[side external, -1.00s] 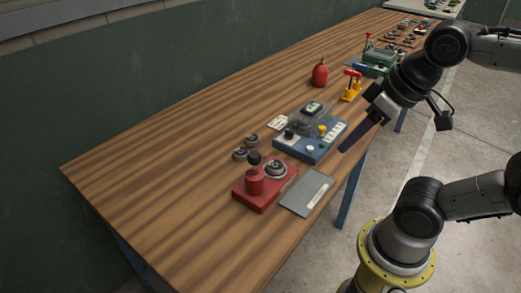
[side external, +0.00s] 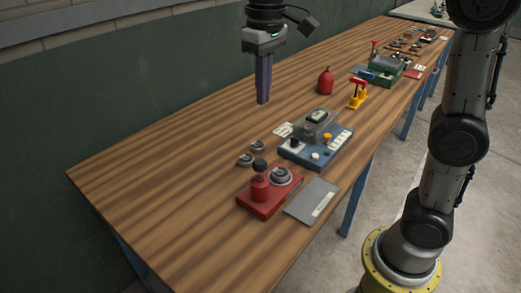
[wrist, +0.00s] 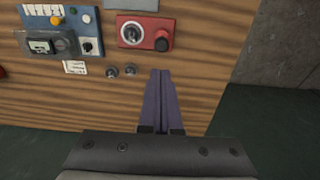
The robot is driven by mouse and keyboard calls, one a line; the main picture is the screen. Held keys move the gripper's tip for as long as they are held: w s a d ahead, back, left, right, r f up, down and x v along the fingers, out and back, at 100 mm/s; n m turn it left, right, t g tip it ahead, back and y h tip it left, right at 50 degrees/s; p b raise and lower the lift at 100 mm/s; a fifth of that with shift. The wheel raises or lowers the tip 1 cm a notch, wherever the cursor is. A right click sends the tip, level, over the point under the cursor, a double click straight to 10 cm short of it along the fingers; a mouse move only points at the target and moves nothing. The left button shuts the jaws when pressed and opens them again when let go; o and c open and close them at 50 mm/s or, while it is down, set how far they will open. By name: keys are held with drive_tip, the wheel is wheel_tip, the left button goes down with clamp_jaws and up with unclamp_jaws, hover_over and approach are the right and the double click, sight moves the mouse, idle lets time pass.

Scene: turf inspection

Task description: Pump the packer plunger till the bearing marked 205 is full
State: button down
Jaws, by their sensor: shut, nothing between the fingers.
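The red packer (side external: 268,209) sits near the table's front edge, with a red cylinder topped by a black plunger knob (side external: 260,164) and a grey ring bearing (side external: 280,176) seated beside it. In the wrist view the packer (wrist: 125,42) is at the top centre, with the knob (wrist: 161,44) right of the bearing (wrist: 131,33). Two loose bearings (side external: 246,160) (side external: 257,146) lie behind the packer. No 205 mark is legible on any bearing. My gripper (side external: 263,102) points down above the table, behind and apart from the packer. Its long dark fingers (wrist: 161,72) are together, with nothing between them.
A grey plate (side external: 312,201) lies right of the packer. The table's left part is clear.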

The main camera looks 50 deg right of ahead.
sight(261, 161)
drive_tip(key=shift+w+a+f, duration=0.2)
drive_tip(key=shift+f, duration=0.3)
drive_tip(key=shift+f, duration=0.1)
wheel_tip(261, 161, down, 14)
drive_tip(key=shift+r, duration=0.1)
idle(0.4)
drive_tip(key=shift+s+f, duration=0.1)
drive_tip(key=shift+f, duration=1.1)
wheel_tip(261, 161, up, 14)
drive_tip(key=shift+r, duration=0.25)
